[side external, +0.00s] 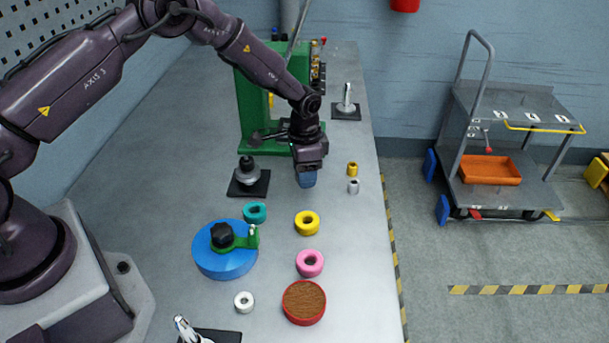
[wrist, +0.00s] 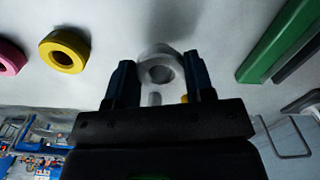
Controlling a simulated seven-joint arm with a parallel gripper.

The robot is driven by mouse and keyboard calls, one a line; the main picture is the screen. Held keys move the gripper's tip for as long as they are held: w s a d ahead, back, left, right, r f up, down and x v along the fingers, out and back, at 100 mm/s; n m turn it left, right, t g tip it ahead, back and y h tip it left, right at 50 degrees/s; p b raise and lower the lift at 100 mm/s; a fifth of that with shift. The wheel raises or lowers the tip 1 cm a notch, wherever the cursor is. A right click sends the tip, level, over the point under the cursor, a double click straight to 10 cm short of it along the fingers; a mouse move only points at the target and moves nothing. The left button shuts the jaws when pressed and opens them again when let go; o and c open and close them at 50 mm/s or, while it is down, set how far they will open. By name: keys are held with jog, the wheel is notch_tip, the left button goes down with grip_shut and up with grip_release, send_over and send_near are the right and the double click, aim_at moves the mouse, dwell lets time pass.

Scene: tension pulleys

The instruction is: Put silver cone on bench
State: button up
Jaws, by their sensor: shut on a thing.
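In the side view the cone is hidden by the fingers. I cannot tell whether the cone touches the bench.
Small yellow (side external: 352,169) and silver (side external: 353,187) pieces stand right of my gripper. Yellow (side external: 307,223) and pink (side external: 310,263) rings lie in front. A dark part on a black pad (side external: 248,183) is left. A green stand (side external: 255,100) rises behind.

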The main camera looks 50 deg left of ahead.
jog(key=shift+f, duration=0.8)
jog(key=shift+f, duration=0.15)
jog(key=o, duration=0.9)
jog(key=shift+o, duration=0.2)
